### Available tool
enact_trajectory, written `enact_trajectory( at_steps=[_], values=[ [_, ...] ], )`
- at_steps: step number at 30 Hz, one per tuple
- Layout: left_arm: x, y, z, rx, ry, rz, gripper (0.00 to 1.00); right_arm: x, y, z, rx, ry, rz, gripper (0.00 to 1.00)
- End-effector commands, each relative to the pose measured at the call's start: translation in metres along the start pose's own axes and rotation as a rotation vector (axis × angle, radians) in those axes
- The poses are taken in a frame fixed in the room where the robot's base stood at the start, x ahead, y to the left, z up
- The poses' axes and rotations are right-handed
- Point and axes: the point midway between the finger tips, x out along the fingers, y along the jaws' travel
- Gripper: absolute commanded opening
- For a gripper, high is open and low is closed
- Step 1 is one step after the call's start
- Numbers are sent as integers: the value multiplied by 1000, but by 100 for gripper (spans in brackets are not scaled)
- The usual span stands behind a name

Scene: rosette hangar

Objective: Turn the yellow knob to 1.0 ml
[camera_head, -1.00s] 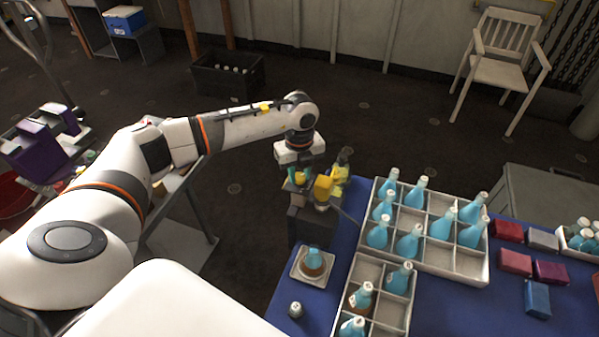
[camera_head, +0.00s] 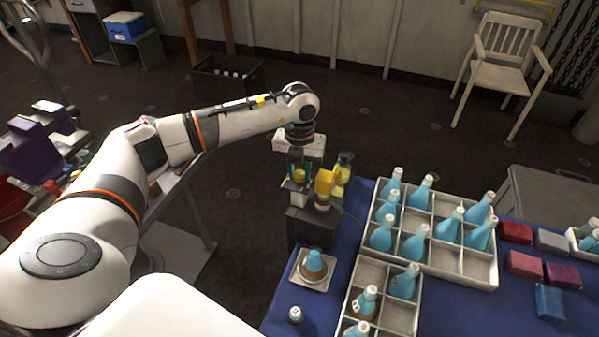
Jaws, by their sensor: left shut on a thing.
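A dispenser with yellow parts stands on a dark grey block (camera_head: 312,226) at the left corner of the blue table. Its yellow knob (camera_head: 299,177) is small and sits under my left gripper (camera_head: 298,172). That gripper points down from above and is shut on the knob; its fingers partly hide it. A larger yellow part (camera_head: 324,182) stands just to the right. The volume scale is too small to read. My right gripper is not in view.
A flask with yellow liquid (camera_head: 344,168) stands behind the dispenser. A blue-topped flask (camera_head: 314,262) sits on a small square tray (camera_head: 326,284) in front, with a small capped vial (camera_head: 295,314) nearby. A divided crate (camera_head: 445,273) of blue bottles stands to the right.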

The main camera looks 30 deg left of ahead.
Motion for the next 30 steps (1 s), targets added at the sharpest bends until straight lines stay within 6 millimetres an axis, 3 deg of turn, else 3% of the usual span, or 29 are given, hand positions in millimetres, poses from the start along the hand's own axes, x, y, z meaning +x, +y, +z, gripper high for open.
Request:
enact_trajectory(
  at_steps=[17, 18, 21, 30],
  values=[
    [-2, 0, -1, 37, 3, 2, 6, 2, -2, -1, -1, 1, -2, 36],
    [-2, 0, -1, 37, 3, 1, 32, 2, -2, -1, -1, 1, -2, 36],
    [-1, 0, -1, 37, 3, 1, 48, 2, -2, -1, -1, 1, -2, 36],
    [-1, 0, 0, 37, 1, 1, 50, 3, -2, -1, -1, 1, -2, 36]
  ],
)
